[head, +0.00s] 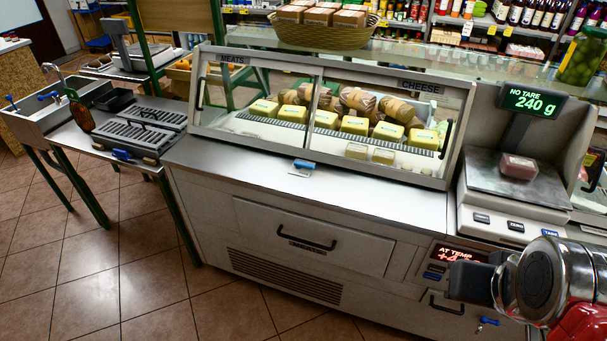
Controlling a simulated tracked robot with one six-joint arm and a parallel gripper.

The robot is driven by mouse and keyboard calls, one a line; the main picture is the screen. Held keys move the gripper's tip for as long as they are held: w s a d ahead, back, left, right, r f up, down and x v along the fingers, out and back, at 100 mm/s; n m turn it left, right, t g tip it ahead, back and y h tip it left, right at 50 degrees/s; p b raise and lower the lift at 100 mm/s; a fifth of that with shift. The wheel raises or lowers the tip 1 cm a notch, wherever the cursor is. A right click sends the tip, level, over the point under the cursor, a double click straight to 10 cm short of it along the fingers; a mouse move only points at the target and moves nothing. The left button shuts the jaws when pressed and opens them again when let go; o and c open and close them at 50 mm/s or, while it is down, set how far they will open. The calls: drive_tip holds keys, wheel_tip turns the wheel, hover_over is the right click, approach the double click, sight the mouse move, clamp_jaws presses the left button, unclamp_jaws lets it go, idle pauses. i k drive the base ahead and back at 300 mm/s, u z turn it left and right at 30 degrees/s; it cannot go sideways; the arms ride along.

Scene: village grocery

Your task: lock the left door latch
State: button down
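The glass display case (325,172) has a left door (255,95) under a MEATS label and a right door (390,125) under a CHEESE label. A small blue-handled part (304,164), probably the latch, sits at the lower edge where the doors meet, above a small tag. Whether it is locked cannot be told. A black handle (201,92) is on the left door's left side. Both doors look closed. My gripper (466,281) is at the lower right, in front of the cabinet and apart from the latch. Its finger opening is not clear.
A scale (515,187) reading 240 g, with a pinkish block on it, stands right of the case. Below are a drawer (310,239) and a red-lit temperature panel (448,260). A sink and another appliance stand left. The steel ledge before the doors is mostly clear.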

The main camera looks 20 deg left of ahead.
sight(298, 164)
drive_tip(key=z, duration=0.1)
drive_tip(key=k, duration=0.15)
drive_tip(key=u, duration=0.95)
drive_tip(key=i, duration=1)
drive_tip(key=z, duration=1.45)
